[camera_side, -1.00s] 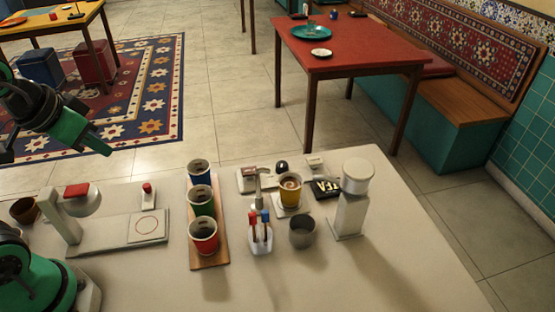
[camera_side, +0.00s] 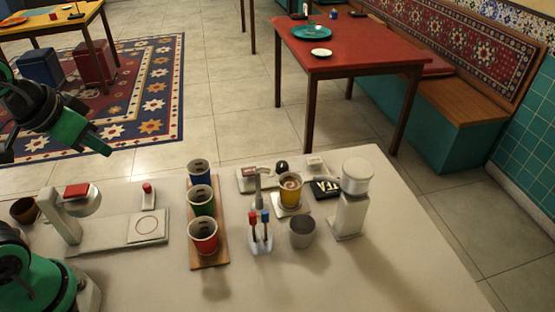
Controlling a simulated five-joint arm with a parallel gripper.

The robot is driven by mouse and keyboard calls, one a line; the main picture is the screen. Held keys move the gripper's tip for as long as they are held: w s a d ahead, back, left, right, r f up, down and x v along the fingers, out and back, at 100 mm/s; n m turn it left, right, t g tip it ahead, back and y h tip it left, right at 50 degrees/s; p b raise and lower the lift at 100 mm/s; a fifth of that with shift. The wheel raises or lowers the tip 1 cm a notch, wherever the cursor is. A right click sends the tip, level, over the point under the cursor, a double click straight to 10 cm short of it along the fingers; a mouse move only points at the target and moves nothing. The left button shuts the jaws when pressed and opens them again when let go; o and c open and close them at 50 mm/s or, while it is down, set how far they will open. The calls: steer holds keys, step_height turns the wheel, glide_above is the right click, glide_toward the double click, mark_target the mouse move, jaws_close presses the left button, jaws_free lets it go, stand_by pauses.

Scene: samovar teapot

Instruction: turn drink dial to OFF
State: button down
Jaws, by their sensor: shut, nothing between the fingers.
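My gripper (camera_side: 102,146) is at the upper left, in the air above the far left part of the white table. It is shut and empty, well apart from everything on the table. No part is clearly readable as the drink dial. A small round black knob (camera_side: 281,165) shows at the back of the table, behind the yellow cup (camera_side: 290,188), but I cannot tell whether it is the dial. A white machine (camera_side: 72,222) with a red top stands at the left, with a flat plate beside it. Any dial marks are too small to read.
Blue, green and red cups stand on a wooden board (camera_side: 222,262) mid-table. A holder (camera_side: 260,245) with red and blue sticks, a grey cup (camera_side: 302,232) and a tall white grinder-like device (camera_side: 350,210) stand to the right. The front right of the table is clear.

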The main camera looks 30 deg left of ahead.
steer(key=c, duration=2.1)
jaws_free()
